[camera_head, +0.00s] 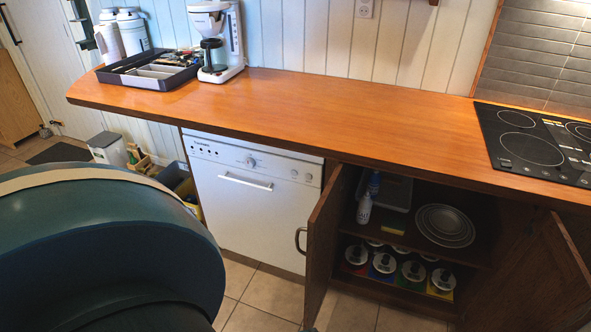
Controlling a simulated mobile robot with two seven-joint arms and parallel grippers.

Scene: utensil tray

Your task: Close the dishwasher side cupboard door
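The dishwasher side cupboard door (321,250) is brown wood and stands open, jutting out toward me just right of the white dishwasher (240,190). Its curved metal handle (299,240) shows on its left face. The cupboard (398,250) behind it is open, with its inside in plain view. A second door (548,280) at the right of the cupboard also stands open. A large dark teal rounded part of my own arm fills the lower left. Neither of my grippers is in view.
The wooden counter (350,115) holds a utensil tray (150,72), a white coffee maker (217,40) and a black hob (535,142). Inside the cupboard are a round metal pan (445,226), bottles and several lidded items. Tiled floor (262,292) shows before the dishwasher.

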